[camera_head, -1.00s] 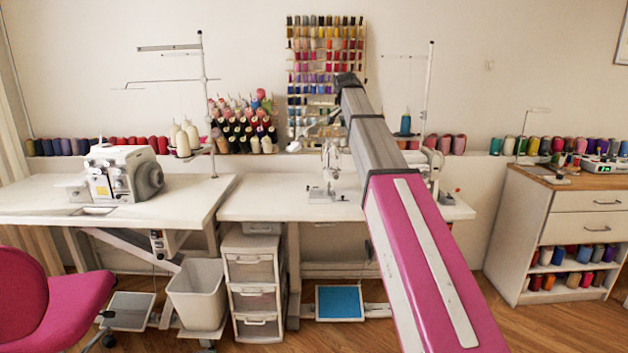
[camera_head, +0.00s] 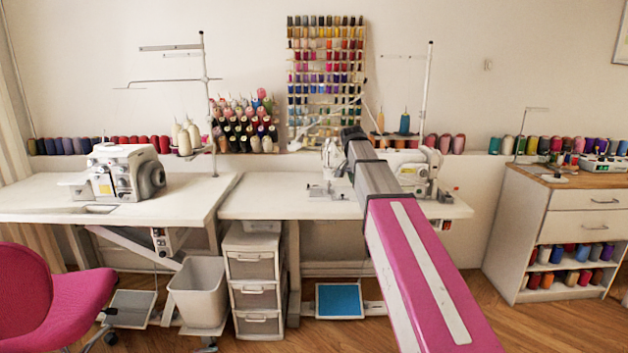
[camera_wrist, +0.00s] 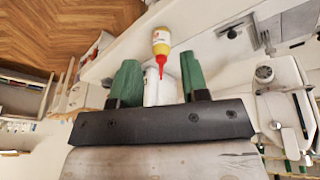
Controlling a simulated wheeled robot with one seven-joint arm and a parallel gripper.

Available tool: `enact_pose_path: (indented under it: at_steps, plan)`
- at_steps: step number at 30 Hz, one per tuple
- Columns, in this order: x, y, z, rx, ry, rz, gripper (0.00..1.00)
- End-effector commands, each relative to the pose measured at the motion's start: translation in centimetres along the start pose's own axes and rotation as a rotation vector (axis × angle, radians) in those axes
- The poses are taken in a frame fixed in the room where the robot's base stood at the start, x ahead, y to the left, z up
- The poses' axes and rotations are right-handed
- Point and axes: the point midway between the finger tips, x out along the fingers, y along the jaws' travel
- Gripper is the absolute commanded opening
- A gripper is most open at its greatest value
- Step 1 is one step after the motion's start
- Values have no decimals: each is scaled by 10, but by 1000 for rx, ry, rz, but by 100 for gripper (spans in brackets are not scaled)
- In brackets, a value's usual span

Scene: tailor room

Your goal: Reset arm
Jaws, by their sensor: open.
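My gripper shows in the wrist view (camera_wrist: 161,88), its two green fingers apart with nothing held between them. A yellow bottle with a red tip (camera_wrist: 162,45) appears beyond the gap between the fingers, apart from them. In the head view my pink and grey arm (camera_head: 415,260) reaches forward over the right sewing table (camera_head: 270,205). The gripper itself is hidden behind the arm's far end there.
A white sewing machine (camera_head: 410,172) stands right behind my arm. Another machine (camera_head: 125,173) sits on the left table (camera_head: 185,205). A drawer cabinet (camera_head: 560,215) stands at the right. A pink chair (camera_head: 50,300) and a bin (camera_head: 198,290) are at the lower left.

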Motion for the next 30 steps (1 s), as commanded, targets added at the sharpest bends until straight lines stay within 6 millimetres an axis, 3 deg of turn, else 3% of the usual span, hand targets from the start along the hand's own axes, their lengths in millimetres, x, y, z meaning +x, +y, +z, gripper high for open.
enact_pose_path:
  at_steps: [1,6,15,24,30]
  plan:
    - [23,10,21,-30,-17,0,41]
    - [86,30,68,-132,-62,-15,41]
    - [177,70,160,-299,-139,-54,41]
    - [241,117,258,-449,-209,-105,41]
    - [266,142,308,-521,-241,-137,41]
